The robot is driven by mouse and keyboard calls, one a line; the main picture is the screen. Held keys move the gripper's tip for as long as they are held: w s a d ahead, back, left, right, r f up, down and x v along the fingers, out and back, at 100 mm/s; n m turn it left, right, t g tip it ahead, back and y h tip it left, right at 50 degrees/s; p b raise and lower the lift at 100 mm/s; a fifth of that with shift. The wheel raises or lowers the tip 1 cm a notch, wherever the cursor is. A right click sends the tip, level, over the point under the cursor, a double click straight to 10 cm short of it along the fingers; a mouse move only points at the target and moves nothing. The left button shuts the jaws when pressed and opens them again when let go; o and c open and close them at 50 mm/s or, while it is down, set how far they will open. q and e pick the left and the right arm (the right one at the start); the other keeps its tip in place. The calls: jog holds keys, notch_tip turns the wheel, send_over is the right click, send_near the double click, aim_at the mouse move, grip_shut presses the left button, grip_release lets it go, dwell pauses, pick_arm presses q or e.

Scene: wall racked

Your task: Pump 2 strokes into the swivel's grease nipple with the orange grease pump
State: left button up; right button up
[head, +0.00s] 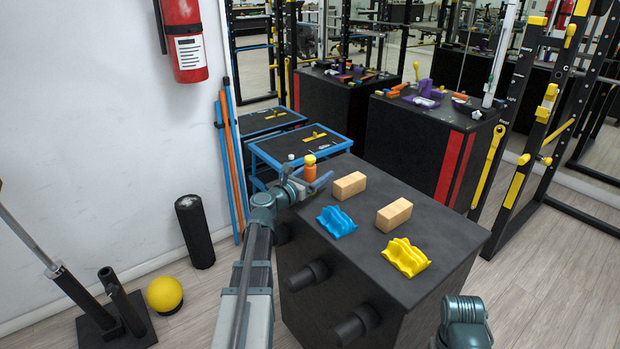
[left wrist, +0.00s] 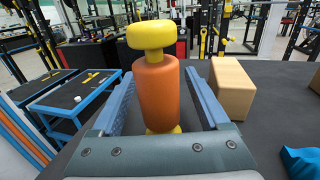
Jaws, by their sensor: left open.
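The orange grease pump (head: 309,174) stands upright at the far left edge of the black box top, with a yellow knob on it. It also shows in the left wrist view (left wrist: 158,90), with its yellow knob above and a yellow foot below. My left gripper (left wrist: 159,76) is open, with one finger on each side of the orange body. In the left wrist view gaps show between the body and the fingers. In the head view the left gripper (head: 307,183) partly hides the pump's lower part. I cannot make out the swivel or its grease nipple. My right gripper is out of view.
Two wooden blocks (head: 349,186) (head: 393,215), a blue holder (head: 336,221) and a yellow holder (head: 406,257) are on the black box top (head: 445,240). Blue-framed tables (head: 285,150) stand behind.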

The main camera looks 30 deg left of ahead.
pick_arm(q)
grip_shut()
jog(key=shift+r, duration=0.1)
dwell(0.4)
notch_tip(320, 180, up, 10)
jog(key=p, duration=1)
